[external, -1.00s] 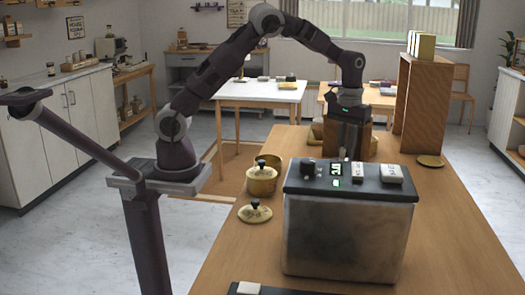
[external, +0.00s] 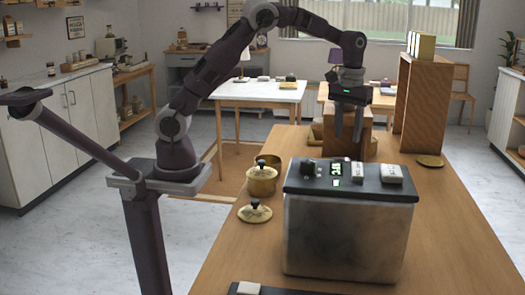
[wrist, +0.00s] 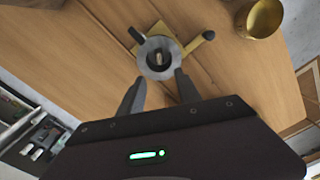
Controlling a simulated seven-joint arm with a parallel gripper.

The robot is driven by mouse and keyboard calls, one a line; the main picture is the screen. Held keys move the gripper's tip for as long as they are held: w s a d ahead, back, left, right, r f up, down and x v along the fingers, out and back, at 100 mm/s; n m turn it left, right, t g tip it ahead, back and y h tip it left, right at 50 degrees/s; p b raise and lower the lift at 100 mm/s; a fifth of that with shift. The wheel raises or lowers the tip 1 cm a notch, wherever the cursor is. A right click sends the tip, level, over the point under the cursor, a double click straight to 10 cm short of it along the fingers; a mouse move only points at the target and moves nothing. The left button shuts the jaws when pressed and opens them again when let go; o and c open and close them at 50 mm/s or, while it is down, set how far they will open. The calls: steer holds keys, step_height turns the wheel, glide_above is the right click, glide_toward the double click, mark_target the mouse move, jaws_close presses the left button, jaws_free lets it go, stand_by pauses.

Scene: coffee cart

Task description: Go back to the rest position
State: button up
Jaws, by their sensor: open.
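My gripper (external: 347,138) is open and empty, raised above the wooden table behind the dark-topped metal box. In the wrist view its two fingers (wrist: 160,90) are spread apart. A round grey metal piece with a dark handle (wrist: 158,57) lies just beyond the fingertips in that view, over a yellow square base. The fingers appear clear of it, and it holds something small and brownish in its middle. The metal box hides this spot in the external view.
The metal box (external: 345,235) stands on the table (external: 455,235) with small items on top. A tall wooden shelf unit (external: 420,105) stands right of my gripper. The air above is clear.

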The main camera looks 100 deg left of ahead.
steer(key=s+d+r+m+t, duration=0.3)
steer(key=s+d+r+m, duration=0.2)
steer(key=s+d+r, duration=0.7)
steer(key=s+d+f+m+t, duration=0.1)
steer(key=s+d+f+m, duration=0.1)
steer(key=s, duration=0.6)
steer(key=s+d+f+m+t, duration=0.1)
steer(key=s+d+m, duration=0.4)
steer(key=s, duration=0.4)
steer(key=shift+d+f+t, duration=0.3)
steer(key=shift+f, duration=0.1)
